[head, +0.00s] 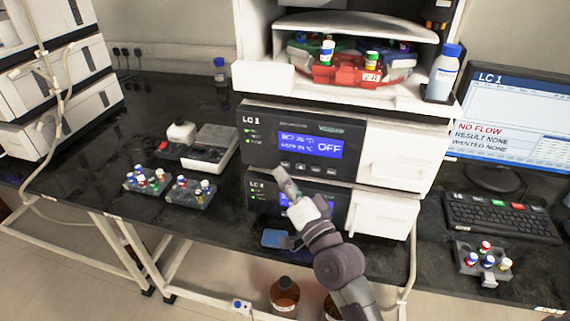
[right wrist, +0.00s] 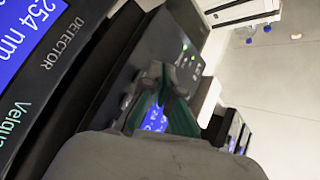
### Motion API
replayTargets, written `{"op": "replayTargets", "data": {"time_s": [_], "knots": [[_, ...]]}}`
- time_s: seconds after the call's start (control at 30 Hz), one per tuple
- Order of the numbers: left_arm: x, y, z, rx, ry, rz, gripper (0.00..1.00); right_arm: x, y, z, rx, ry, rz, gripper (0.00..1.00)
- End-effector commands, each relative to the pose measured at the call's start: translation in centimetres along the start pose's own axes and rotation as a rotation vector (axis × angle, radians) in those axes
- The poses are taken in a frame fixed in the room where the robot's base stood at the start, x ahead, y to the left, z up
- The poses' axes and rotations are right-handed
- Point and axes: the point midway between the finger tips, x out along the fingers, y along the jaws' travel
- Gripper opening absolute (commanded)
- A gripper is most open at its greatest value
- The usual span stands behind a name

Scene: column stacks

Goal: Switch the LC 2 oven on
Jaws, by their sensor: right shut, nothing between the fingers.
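In the right wrist view, the shut fingers (right wrist: 161,82) overlap a dark panel with green lights and a partly covered blue display. Contact cannot be told. My left gripper is not in view.
A DETECTOR panel (right wrist: 55,55) reading 254 nm is close at left in the right wrist view. Vial racks (head: 190,192) stand left of the stack. The keyboard (head: 500,217) and a monitor reading NO FLOW (head: 508,120) are at right. A bottle (head: 284,294) stands below the bench.

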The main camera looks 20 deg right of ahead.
Motion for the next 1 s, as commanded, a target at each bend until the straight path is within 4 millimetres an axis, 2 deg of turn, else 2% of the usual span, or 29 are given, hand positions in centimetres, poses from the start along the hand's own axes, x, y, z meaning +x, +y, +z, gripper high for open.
{"op": "replayTargets", "data": {"time_s": [1.0], "knots": [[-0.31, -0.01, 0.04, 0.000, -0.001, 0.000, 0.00, 0.58, 0.40, -0.43, 0.000, -0.001, 0.001, 0.00]]}}
